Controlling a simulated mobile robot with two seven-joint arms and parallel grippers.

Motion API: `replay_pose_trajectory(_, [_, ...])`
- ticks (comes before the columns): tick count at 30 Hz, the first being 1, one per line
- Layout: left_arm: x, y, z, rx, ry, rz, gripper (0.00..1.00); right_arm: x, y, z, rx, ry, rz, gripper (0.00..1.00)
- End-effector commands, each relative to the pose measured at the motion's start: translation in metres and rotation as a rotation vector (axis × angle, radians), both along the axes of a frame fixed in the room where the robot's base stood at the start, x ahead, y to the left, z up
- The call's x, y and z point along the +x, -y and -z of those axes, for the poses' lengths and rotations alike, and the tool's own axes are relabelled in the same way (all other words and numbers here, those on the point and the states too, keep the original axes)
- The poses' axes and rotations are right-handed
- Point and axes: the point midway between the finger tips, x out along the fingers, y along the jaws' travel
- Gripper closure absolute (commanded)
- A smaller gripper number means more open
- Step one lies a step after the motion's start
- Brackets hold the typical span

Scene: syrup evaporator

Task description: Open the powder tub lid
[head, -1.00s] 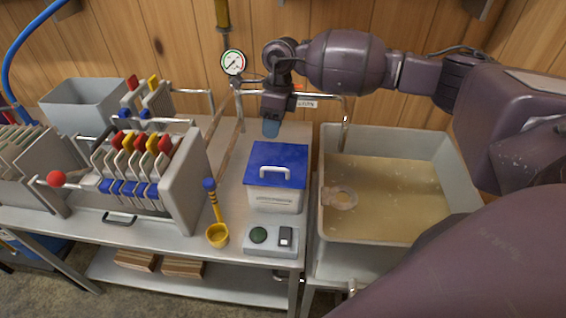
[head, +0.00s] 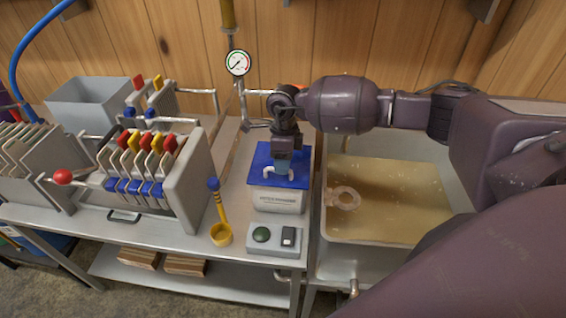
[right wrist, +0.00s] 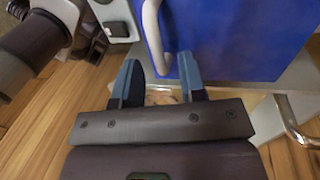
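The powder tub (head: 279,202) is a white box on the steel bench, with a blue lid (head: 262,156) lying shut on it. The lid carries a white handle (head: 267,171), partly hidden in the head view by my right gripper (head: 283,166), which points down over the lid. In the right wrist view, the two blue fingers (right wrist: 159,65) are apart and empty. The lower end of the handle (right wrist: 151,38) shows between the fingertips there; I cannot tell whether they touch it. The blue lid (right wrist: 225,35) fills the upper part of that view. My left gripper is not in view.
A yellow scoop (head: 221,234) and a grey switch box (head: 274,239) stand in front of the tub. A filter press (head: 190,187) is to the left. A basin of tan liquid (head: 390,195) is to the right. A gauge (head: 238,63) is behind.

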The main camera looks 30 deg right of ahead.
Motion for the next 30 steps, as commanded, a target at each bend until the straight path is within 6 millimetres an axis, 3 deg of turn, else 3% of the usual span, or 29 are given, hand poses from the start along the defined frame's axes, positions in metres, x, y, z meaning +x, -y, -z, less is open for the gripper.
replay_pose_trajectory(12, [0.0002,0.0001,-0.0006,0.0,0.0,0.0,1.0,-0.0017,-0.0013,0.0081,0.001,-0.001,-0.001,0.62])
replay_pose_trajectory(20, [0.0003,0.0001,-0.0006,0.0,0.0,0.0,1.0,-0.0016,-0.0012,0.0078,0.001,-0.001,-0.001,1.0])
replay_pose_trajectory(30, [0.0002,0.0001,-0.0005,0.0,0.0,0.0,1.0,-0.0016,-0.0004,0.0071,0.003,-0.004,0.0,1.0])
